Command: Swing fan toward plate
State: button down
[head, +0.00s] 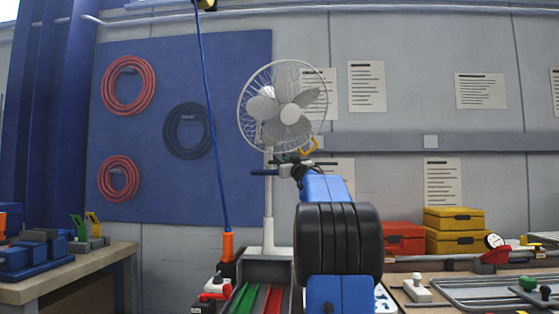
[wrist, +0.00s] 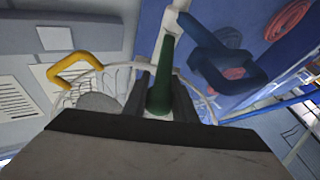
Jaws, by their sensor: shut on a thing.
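The white fan (head: 289,115) stands upright on a pale pole, its round wire cage facing roughly toward me. My gripper (head: 287,162) is at its neck, just below the cage. In the wrist view my gripper (wrist: 162,98) is shut on a dark green handle (wrist: 161,80) between its two fingers. A yellow loop handle (wrist: 75,66) is left of the fingers and a blue handle (wrist: 222,58) is right of them. A small square grey plate (head: 430,141) is on the wall rail, right of the fan. It also seems to show in the wrist view (wrist: 55,38).
A blue board (head: 225,60) with coiled hoses is behind the fan to the left. A blue cord with an orange end (head: 227,245) hangs left of the pole. Yellow cases (head: 453,242) and red cases (head: 404,237) stand at the right. Benches flank both sides.

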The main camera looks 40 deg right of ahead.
jog(key=shift+s+d+y, duration=0.1)
jog(key=shift+d+y, duration=0.2)
dwell(0.4)
jog(key=c, duration=1.5)
grip_release()
jog(key=shift+s, duration=0.1)
jog(key=v, duration=1.7)
jog(key=shift+f, duration=0.25)
